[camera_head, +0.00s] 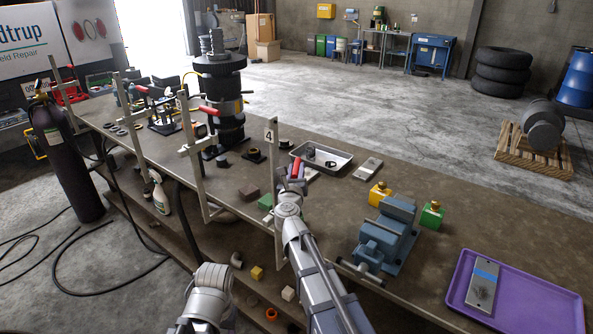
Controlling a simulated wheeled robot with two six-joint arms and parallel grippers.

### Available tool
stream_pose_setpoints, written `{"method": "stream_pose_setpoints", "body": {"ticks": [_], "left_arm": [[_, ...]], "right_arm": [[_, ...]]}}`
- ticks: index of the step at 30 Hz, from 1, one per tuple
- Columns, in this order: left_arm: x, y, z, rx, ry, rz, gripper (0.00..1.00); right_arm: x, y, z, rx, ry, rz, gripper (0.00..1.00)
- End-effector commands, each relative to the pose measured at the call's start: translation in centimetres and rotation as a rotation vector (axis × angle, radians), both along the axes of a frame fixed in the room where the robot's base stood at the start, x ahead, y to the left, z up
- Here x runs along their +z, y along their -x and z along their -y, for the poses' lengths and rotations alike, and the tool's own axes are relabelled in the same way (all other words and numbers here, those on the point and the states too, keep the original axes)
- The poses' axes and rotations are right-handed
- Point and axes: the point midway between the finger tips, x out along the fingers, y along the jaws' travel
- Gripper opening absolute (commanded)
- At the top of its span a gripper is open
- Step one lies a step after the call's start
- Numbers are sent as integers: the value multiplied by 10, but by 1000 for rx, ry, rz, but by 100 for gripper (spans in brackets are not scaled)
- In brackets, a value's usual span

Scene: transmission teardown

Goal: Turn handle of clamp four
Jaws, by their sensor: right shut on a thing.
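Clamp four, marked by a "4" tag (269,135), stands at the bench's near edge, its upright bar (278,232) reaching below the bench top. Its red handle (296,166) shows at the tip of my right gripper (292,178). The right gripper is shut on this handle; its fingers and wrist hide part of the clamp. My left arm shows only as a grey link at the bottom, and its gripper is out of view.
Other clamps with red handles, such as the one at left (193,149), line the workbench (325,218). A dark transmission (222,95) stands behind them. A metal tray (338,168), blue vise (388,238) and purple tray (540,312) occupy the bench at right.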

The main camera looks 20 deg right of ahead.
Motion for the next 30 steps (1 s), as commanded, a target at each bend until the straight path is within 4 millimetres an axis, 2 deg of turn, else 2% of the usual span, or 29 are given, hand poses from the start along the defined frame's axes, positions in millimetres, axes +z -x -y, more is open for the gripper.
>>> {"method": "stream_pose_setpoints", "body": {"ticks": [7, 8, 15, 24, 30], "left_arm": [[0, 0, 0, 0, 0, 0, 57], [0, 0, 0, 0, 0, 0, 57], [0, 0, 0, 0, 0, 0, 57], [0, 0, 0, 0, 0, 0, 57], [0, 0, 0, 0, 0, 0, 57]], "right_arm": [[0, 0, 0, 1, 0, 0, 0], [0, 0, 0, 1, 0, 0, 32], [0, 0, 0, 1, 0, 0, 58], [0, 1, 0, 1, 0, 0, 58], [0, 17, -6, 2, 0, 0, 58]]}}
